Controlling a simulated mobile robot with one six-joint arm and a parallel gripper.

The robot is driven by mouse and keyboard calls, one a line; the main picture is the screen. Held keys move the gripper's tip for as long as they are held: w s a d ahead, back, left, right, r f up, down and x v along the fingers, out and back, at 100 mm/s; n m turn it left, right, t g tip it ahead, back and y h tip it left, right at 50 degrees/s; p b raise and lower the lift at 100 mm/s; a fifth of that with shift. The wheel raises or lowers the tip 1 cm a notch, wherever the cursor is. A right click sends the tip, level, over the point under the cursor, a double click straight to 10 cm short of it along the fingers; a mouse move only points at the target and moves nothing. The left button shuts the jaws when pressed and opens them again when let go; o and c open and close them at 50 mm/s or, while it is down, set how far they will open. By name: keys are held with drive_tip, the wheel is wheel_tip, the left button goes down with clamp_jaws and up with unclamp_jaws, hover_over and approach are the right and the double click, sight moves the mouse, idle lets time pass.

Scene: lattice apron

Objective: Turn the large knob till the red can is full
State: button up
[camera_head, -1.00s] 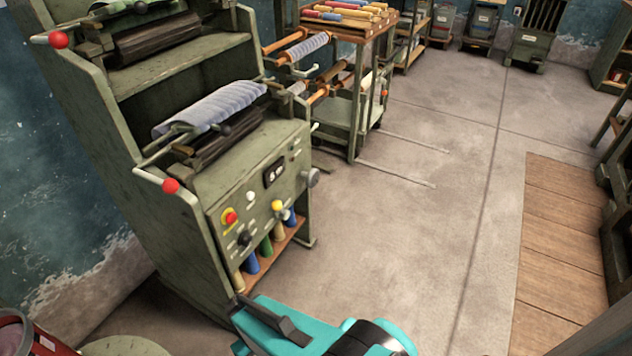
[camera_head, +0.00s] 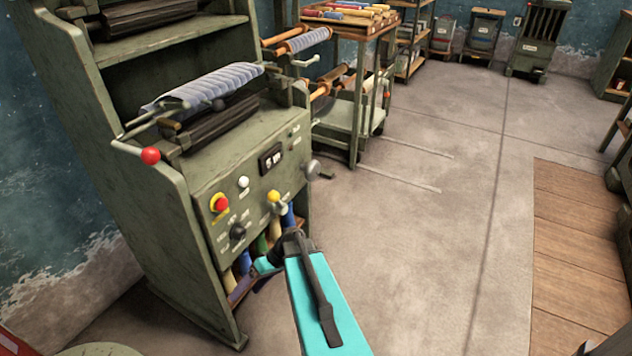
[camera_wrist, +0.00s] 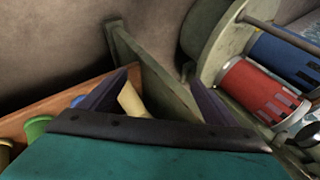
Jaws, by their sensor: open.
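The green machine's front panel (camera_head: 262,188) is in the head view. It carries a dark round knob (camera_head: 238,231) at lower left and a yellow-tipped lever (camera_head: 274,197) to its right. I cannot tell for sure which control is the large knob. My gripper (camera_wrist: 158,76) is open in the wrist view, its dark purple fingers apart with a green machine edge showing between and beyond them. In the head view it is low in front of the machine, below the panel, mostly hidden by my wrist. A red cylinder (camera_wrist: 262,92) shows at right in the wrist view; whether it is the can, and its fill, I cannot tell.
A red emergency button (camera_head: 219,203), white button (camera_head: 243,182), display (camera_head: 271,158) and side crank (camera_head: 314,170) are also on the machine. A red-tipped handle (camera_head: 150,156) sticks out above. Coloured cones stand on the shelf below. Floor to the right (camera_head: 430,230) is clear.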

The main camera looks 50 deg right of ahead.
drive_tip(key=w+d+r+t+b, duration=0.2)
drive_tip(key=d, duration=0.4)
drive_tip(key=w+d+r+t+b, duration=0.2)
drive_tip(key=w+d+b, duration=0.1)
drive_tip(key=d, duration=0.4)
drive_tip(key=n+t+h+b, duration=0.4)
drive_tip(key=t+b, duration=0.6)
drive_tip(key=b, duration=0.1)
approach(316, 171)
drive_tip(key=v, duration=0.3)
drive_tip(key=shift+s+d+f, duration=0.1)
drive_tip(key=shift+s+d, duration=0.05)
drive_tip(key=shift+s, duration=0.1)
drive_tip(key=shift+w, duration=0.1)
drive_tip(key=b+x, duration=0.3)
drive_tip(key=x, duration=1)
drive_tip(key=shift+w+a, duration=0.2)
drive_tip(key=shift+w, duration=0.05)
